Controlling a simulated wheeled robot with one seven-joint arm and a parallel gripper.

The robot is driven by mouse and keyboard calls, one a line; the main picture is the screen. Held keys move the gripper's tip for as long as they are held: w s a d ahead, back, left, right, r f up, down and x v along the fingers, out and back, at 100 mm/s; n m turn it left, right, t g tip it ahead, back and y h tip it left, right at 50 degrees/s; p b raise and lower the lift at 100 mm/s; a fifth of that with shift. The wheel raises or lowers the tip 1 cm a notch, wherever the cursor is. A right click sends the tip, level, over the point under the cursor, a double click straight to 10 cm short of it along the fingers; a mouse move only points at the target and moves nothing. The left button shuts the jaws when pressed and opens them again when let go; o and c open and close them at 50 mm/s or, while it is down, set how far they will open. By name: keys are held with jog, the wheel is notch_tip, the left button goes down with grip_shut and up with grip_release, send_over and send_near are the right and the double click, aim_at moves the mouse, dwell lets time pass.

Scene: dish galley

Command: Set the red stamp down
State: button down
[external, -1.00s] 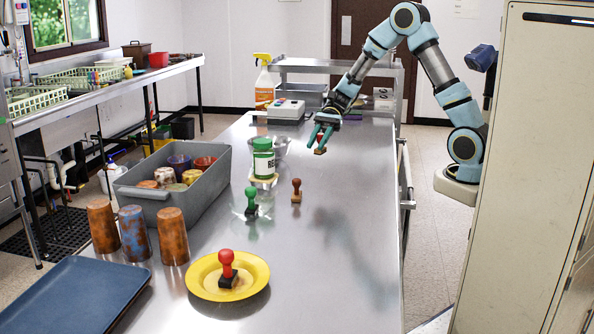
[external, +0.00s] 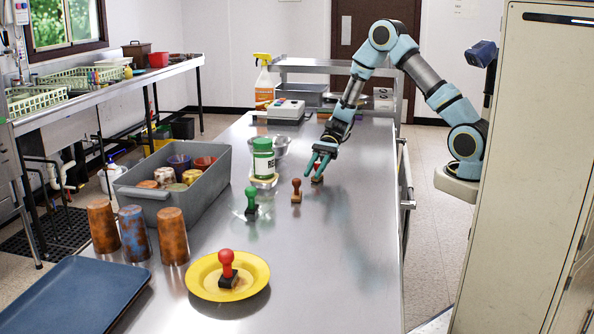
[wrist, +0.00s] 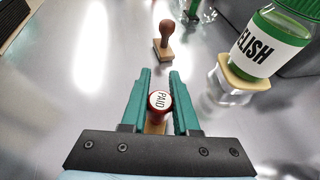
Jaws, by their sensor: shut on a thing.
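My gripper (external: 317,168) is low over the right part of the steel counter. Its teal fingers are shut on a stamp with a red handle and a pale base; its round top reads PAID (wrist: 159,100) in the wrist view. In the external view the fingers partly hide it; I cannot tell whether its base touches the counter. Another stamp, with a red knob and black base (external: 228,270), stands upright on the yellow plate (external: 256,286) at the front.
A green-lidded relish jar (external: 263,160) and a grey bin of cups (external: 150,190) stand further left. The counter to the front right is clear.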

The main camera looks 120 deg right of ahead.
jog(key=shift+f, duration=0.15)
jog(key=c, duration=0.7)
grip_release()
jog(key=shift+o, duration=0.2)
jog(key=shift+r, duration=0.2)
jog(key=b+v, duration=0.2)
jog(key=v, duration=1)
jog(key=shift+s+b, duration=0.1)
jog(key=shift+b, duration=0.2)
